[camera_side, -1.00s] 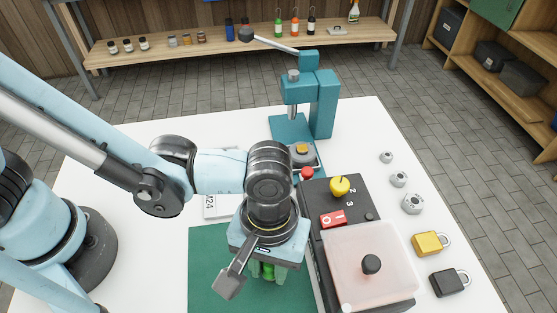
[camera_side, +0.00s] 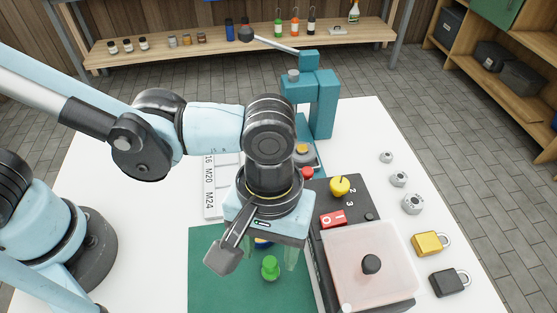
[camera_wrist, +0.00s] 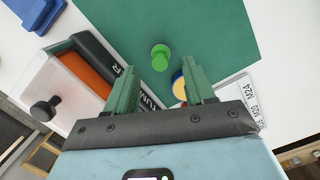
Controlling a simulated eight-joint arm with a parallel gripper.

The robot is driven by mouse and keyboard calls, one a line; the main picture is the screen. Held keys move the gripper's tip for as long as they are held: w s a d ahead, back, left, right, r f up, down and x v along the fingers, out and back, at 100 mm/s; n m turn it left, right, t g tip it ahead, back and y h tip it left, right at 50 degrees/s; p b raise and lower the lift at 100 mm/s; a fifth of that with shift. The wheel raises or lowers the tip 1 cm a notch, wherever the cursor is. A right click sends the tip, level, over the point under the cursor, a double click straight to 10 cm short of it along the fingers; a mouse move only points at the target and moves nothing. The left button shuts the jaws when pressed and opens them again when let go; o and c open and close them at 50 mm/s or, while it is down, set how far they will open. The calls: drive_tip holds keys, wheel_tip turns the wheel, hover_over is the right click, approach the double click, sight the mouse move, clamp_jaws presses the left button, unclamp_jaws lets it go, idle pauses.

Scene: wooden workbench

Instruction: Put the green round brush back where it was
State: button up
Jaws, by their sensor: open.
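The green round brush (camera_side: 270,267) stands on the green mat (camera_side: 215,290), near the side of the dark machine. It also shows in the wrist view (camera_wrist: 160,57), beyond the fingertips and apart from them. My gripper (camera_wrist: 160,80) is open and empty, its two green fingers spread. In the side view my gripper (camera_side: 267,252) hangs above and behind the brush. A blue and yellow round thing (camera_wrist: 179,86) lies partly hidden near one finger.
The dark machine (camera_side: 367,262) with a clear cover and black knob stands close on the right. A labelled white tray (camera_side: 209,188) lies behind the mat, and a teal press (camera_side: 325,105) stands at the back. Nuts and two padlocks (camera_side: 428,243) lie at the right.

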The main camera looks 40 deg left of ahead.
wheel_tip(320, 180, up, 6)
drive_tip(key=w+a+m+t, duration=0.2)
drive_tip(key=w+a+t, duration=0.2)
drive_tip(key=a, duration=1)
drive_tip(key=w+a+m+t, duration=0.1)
drive_tip(key=w+a+t, duration=0.3)
drive_tip(key=a, duration=1.1)
drive_tip(key=shift+w+a+r+m+y, duration=0.25)
drive_tip(key=shift+w+r+m, duration=0.2)
drive_tip(key=shift+w, duration=0.65)
drive_tip(key=shift+d, duration=0.1)
